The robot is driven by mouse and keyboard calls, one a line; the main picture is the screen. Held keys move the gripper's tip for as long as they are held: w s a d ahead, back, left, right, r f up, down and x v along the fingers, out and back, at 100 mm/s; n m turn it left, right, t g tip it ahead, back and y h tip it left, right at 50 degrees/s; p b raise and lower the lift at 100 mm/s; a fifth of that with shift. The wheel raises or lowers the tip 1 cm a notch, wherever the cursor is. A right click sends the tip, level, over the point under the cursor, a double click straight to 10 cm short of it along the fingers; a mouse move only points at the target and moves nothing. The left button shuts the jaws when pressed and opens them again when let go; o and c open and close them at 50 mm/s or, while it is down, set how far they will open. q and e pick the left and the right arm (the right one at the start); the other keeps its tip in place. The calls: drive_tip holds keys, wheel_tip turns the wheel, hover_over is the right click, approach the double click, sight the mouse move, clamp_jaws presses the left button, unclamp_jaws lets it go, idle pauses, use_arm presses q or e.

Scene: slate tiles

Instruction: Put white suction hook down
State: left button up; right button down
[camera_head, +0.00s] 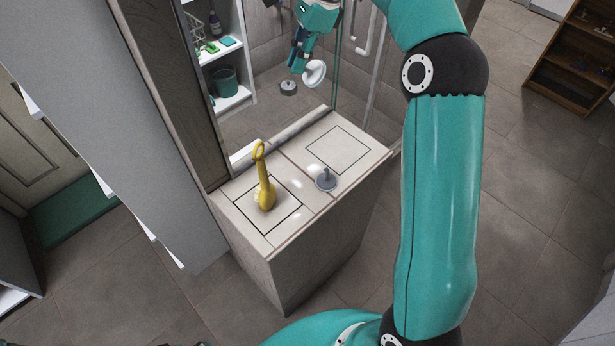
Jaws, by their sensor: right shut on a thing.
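The white suction hook (314,74) is in my right gripper (298,58), at the top middle of the head view. Its round white cup faces down and to the right. The counter top has two dark square outlines. The right square (338,150) is bare. My left gripper is not in view.
A yellow long-handled object (265,185) stands in the left square. A grey suction hook (326,179) stands between the squares, near the front edge. Beyond the counter are a grey round object (288,88) and white shelves (225,45). A dark panel (165,70) rises at left.

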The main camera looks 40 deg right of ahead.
sight(312, 67)
drive_tip(key=d+m+t, duration=0.1)
drive_tip(key=m, duration=0.1)
drive_tip(key=d+f+m+t+b, duration=0.1)
drive_tip(key=m, duration=0.1)
drive_tip(key=d+m+b, duration=0.1)
drive_tip(key=m, duration=0.1)
drive_tip(key=shift+d+f+t, duration=0.25)
drive_tip(key=shift+t, duration=0.15)
drive_tip(key=s+d+f+m+t+h+b, duration=0.2)
drive_tip(key=s+d+f+m+t+b, duration=0.15)
drive_tip(key=d, duration=0.35)
drive_tip(key=s+d+f+m+t+h+b, duration=0.1)
drive_tip(key=s+d+f+m+t+b, duration=0.1)
drive_tip(key=d+f+m+t+b, duration=0.45)
drive_tip(key=shift+n+g, duration=0.6)
drive_tip(key=shift+n, duration=0.1)
drive_tip(key=shift+s+d+f+b, duration=0.15)
drive_tip(key=shift+f+b, duration=0.55)
drive_tip(key=shift+f, duration=2.3)
drive_tip(key=shift+w+d+f+b, duration=0.2)
drive_tip(key=shift+f+b, duration=0.45)
drive_tip(key=shift+f, duration=2.3)
drive_tip(key=shift+s+d+f+b, duration=0.2)
drive_tip(key=shift+f+b, duration=0.5)
drive_tip(key=shift+f, duration=2.3)
drive_tip(key=shift+f, duration=0.1)
drive_tip(key=c, duration=1.2)
unclamp_jaws()
